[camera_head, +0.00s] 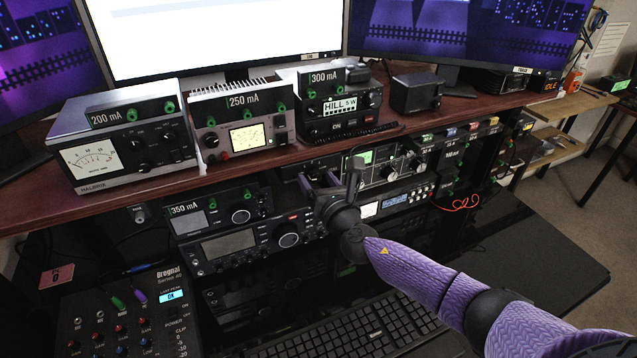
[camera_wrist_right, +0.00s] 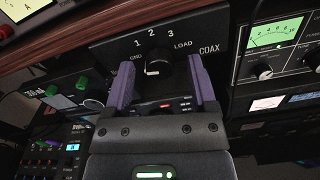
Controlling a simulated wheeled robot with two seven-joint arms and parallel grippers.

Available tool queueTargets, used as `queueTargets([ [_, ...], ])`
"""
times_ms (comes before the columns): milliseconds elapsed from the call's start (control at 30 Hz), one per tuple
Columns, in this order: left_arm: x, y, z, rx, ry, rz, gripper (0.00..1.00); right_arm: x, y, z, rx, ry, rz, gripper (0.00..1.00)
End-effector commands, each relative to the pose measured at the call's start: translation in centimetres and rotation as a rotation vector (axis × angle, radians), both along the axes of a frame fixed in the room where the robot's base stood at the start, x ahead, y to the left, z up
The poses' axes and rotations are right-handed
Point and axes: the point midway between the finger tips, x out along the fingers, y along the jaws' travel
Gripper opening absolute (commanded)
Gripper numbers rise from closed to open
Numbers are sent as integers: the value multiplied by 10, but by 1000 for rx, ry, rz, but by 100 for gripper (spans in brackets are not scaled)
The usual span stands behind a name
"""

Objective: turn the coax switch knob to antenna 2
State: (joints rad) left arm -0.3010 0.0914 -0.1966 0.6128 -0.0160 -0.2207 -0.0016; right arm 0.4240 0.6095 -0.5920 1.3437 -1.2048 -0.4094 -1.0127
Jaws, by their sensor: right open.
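The coax switch is a black panel (camera_wrist_right: 217,32) at the top of the right wrist view, marked GND, 1, 2, 3, LOAD and COAX. Its round black knob (camera_wrist_right: 158,64) sits below the numbers. A short pale mark shows on the knob's lower left; I cannot tell for sure which label it selects. My right gripper (camera_head: 318,178) is open in front of the shelf under the desk top. In the right wrist view its purple fingers stand left and right of the knob, with a gap on each side. My left gripper is not in view.
A radio (camera_head: 240,240) is left of my right gripper. A meter unit with a green dial (camera_wrist_right: 272,36) is right of the switch. The wooden desk top (camera_head: 250,160) overhangs above. A keyboard (camera_head: 350,330) and a mixer (camera_head: 120,315) lie below.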

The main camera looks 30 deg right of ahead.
Motion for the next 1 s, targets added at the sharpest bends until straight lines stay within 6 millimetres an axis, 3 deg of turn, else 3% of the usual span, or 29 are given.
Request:
queueTargets([
  [100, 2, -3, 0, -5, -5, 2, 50, 0, 0, 0, 0, 0, 0, 71],
  [433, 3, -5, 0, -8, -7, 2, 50, -1, 0, 0, 0, 0, 0, 1],
  [767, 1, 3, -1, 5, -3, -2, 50, -1, 0, 0, 20, -1, 0, 0],
  [1000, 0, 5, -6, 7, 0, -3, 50, -1, 0, -1, 139, -9, -1, 0],
])
